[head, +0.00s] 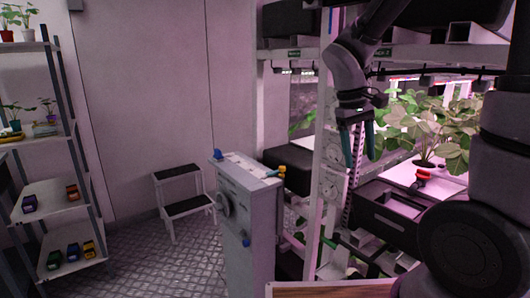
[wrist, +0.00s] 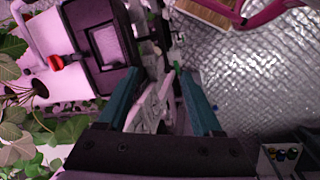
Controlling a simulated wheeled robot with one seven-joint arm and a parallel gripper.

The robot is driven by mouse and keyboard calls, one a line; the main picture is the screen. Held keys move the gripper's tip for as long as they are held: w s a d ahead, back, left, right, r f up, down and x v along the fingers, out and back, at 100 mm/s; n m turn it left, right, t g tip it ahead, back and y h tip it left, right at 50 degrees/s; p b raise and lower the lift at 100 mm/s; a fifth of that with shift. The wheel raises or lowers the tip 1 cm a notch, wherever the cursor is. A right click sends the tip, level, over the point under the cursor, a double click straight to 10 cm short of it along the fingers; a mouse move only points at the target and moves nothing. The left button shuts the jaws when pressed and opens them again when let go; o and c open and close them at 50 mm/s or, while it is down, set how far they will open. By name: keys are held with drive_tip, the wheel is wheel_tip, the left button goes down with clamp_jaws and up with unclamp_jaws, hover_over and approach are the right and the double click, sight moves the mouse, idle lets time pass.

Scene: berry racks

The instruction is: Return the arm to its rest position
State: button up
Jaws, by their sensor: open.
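My gripper (head: 357,146) hangs from my arm in the upper right of the head view, fingers pointing down. Its two teal fingers are apart with nothing between them. It is in front of the white rack post (head: 325,170), left of the leafy plants. In the wrist view my gripper (wrist: 160,95) shows both teal fingers spread, with white rack parts and the floor beyond them. My arm fills much of the right side of the head view.
A black bin (head: 388,217) and a red item (head: 422,178) sit near plants (head: 430,125) on the rack. A grey cabinet (head: 245,215) stands centre, a step stool (head: 182,196) behind it. Metal floor (head: 145,245) is clear between.

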drive_tip(key=s+d+r+m+t+y, duration=0.1)
drive_tip(key=s+r+m+t+y, duration=0.1)
drive_tip(key=r, duration=0.5)
drive_tip(key=s+r+m+t+y, duration=0.2)
drive_tip(key=s+r+m+t, duration=0.2)
drive_tip(key=r, duration=0.3)
drive_tip(key=shift+s+d+m+t+y, duration=0.3)
drive_tip(key=shift+d+m+t+y, duration=0.1)
drive_tip(key=shift+m+t, duration=0.35)
